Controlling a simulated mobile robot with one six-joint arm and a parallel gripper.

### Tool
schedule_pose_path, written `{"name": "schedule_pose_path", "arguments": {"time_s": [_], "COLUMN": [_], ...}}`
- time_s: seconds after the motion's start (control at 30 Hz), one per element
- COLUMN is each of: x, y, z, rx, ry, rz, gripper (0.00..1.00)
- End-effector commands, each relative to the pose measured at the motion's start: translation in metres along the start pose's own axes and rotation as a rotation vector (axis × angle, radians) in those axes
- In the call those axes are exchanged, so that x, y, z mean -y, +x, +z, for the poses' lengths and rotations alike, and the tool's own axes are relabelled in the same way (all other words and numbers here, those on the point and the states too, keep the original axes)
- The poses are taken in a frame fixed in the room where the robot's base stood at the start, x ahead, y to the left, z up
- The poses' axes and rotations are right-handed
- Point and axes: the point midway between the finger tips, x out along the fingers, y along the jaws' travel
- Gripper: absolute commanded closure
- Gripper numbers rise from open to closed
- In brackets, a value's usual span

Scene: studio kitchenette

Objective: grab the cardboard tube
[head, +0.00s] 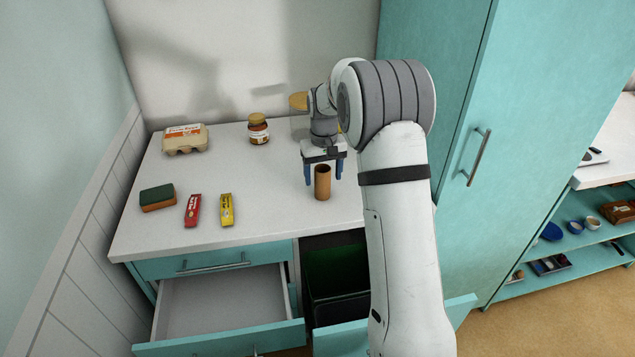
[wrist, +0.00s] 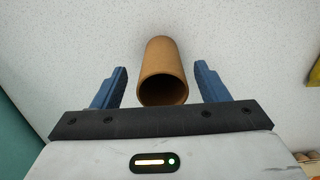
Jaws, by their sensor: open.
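The cardboard tube (head: 322,183) is brown and hollow and stands upright on the white countertop near its front edge. My gripper (head: 324,181) is open with its blue fingers pointing down, one on each side of the tube in the head view. In the wrist view the tube (wrist: 163,72) lies between the two open fingers of my gripper (wrist: 161,84). A gap shows between the tube and each finger, so I see no contact. The tube's open end faces the wrist camera.
On the countertop (head: 265,205) stand an egg carton (head: 185,138), a jar (head: 258,129), a sponge (head: 157,197), a red packet (head: 192,210) and a yellow packet (head: 227,209). Below, a drawer (head: 222,309) is open and empty, beside an open dark bin (head: 336,273). A tall teal cabinet (head: 432,75) stands right.

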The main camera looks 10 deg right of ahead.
Motion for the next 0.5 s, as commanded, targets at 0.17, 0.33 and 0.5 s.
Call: {"name": "schedule_pose_path", "arguments": {"time_s": [0.17, 0.33, 0.5], "x": [0.002, 0.002, 0.002], "y": [0.026, 0.035, 0.035], "z": [0.001, 0.001, 0.001], "rx": [0.004, 0.001, 0.001], "ry": [0.0, 0.001, 0.001], "rz": [0.0, 0.0, 0.0], "gripper": [0.32, 0.32, 0.32]}}
